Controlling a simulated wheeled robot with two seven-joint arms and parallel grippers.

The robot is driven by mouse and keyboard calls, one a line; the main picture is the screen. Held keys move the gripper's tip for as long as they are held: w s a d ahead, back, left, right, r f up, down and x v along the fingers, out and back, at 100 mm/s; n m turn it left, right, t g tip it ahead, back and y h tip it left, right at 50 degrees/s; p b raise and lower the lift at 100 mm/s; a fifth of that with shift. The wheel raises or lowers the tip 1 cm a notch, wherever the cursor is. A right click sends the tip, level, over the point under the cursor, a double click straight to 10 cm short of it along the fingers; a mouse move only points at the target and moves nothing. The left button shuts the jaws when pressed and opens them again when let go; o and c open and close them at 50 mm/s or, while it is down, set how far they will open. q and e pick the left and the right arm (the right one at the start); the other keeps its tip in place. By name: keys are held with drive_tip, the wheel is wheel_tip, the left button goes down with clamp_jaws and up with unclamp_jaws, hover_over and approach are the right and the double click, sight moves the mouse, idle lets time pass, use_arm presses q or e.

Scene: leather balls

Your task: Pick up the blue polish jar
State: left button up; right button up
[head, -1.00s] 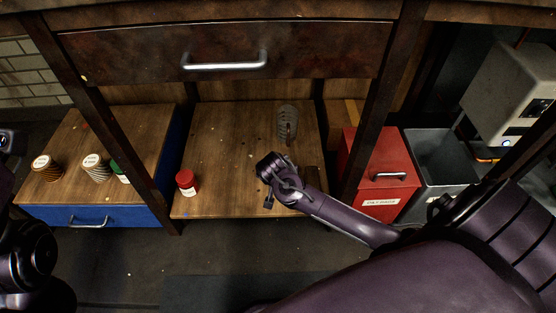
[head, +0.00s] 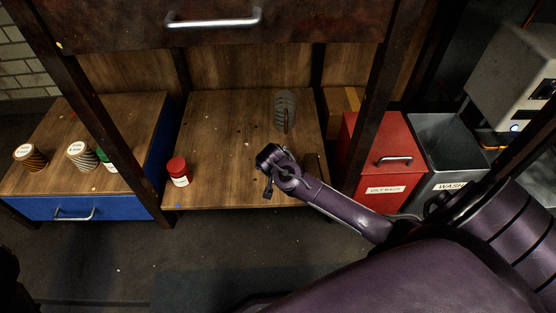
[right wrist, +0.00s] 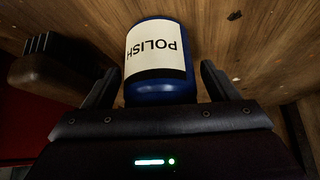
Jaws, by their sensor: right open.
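The blue polish jar (right wrist: 160,58) lies between the two fingers of my right gripper (right wrist: 158,82) in the right wrist view. Its white label reads POLISH, upside down. The fingers stand apart on either side of it, with a small gap visible at the right. In the head view my right gripper (head: 268,172) is low over the wooden shelf (head: 225,140), and the jar is hidden there. My left gripper is out of view.
A red jar (head: 179,172) stands at the shelf's left front. A grey coiled item (head: 285,108) stands behind my gripper. A dark brush (right wrist: 60,72) lies beside the left finger. A red bin (head: 383,150) and grey wash bin (head: 445,140) stand at the right.

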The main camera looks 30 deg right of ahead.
drive_tip(key=shift+r, duration=0.1)
drive_tip(key=shift+c, duration=0.4)
drive_tip(key=c, duration=1.2)
